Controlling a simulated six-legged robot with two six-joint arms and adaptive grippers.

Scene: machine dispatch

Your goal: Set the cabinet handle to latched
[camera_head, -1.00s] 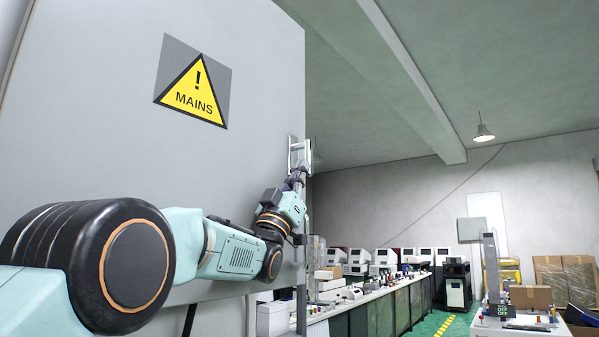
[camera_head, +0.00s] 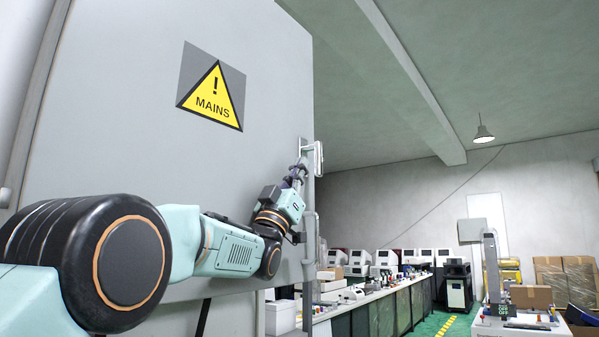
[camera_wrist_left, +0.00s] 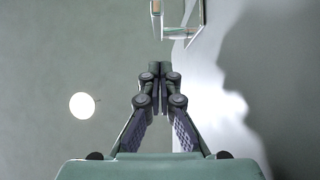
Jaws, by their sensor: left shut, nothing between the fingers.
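The grey cabinet door (camera_head: 130,150) with a yellow MAINS warning sign (camera_head: 212,92) fills the left of the head view. Its pale metal handle (camera_head: 318,158) is a bracket at the door's right edge. I cannot tell whether it is latched. My left gripper (camera_head: 300,168) is at the handle's near side, its fingertips small in the head view. In the left wrist view the gripper (camera_wrist_left: 160,68) is shut and empty. The handle (camera_wrist_left: 180,32) shows just beyond its tips, apart from them in the picture and cut off by the top edge. My right gripper is not in view.
A grey vertical pipe (camera_head: 310,245) runs below the handle. A long bench (camera_head: 375,310) with several machines stands behind, to the right. A white table (camera_head: 520,323) stands at the lower right, with cardboard boxes (camera_head: 565,275) behind it. Green floor lies between bench and table.

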